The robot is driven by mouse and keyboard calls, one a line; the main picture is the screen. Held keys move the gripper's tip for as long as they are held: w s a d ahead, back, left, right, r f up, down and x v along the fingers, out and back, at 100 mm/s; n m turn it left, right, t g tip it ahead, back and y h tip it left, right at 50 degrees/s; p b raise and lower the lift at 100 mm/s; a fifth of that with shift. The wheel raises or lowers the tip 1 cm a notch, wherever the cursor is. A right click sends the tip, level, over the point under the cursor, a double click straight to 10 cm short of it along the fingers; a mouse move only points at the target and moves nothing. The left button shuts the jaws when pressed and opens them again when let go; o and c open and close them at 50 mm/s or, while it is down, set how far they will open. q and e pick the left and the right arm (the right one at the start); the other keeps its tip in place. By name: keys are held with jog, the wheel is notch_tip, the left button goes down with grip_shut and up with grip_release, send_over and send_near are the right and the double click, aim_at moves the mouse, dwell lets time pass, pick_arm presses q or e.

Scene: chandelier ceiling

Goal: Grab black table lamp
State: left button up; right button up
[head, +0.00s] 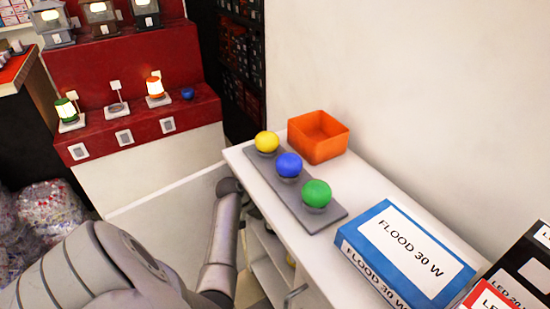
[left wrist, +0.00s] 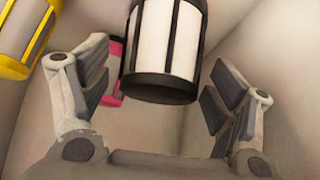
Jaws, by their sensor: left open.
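The black table lamp (left wrist: 164,86) has a dark frame and base ring around white panels. In the left wrist view it is at the top middle, its upper part cut off by the frame. My left gripper (left wrist: 157,66) is open, with one finger on each side of the lamp. Gaps show between the lamp and both fingers, so it is not gripped. In the head view my left arm reaches to the white counter's front side; the gripper and the black lamp are hidden there. My right gripper is in neither view.
A yellow-framed lamp (left wrist: 22,38) and a pink-red object (left wrist: 115,62) are close to the left finger. Pale walls surround the gripper.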

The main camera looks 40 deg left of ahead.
pick_arm(q)
jog(key=shift+c, duration=0.4)
jog(key=c, duration=1.2)
jog(key=shift+r, duration=0.15)
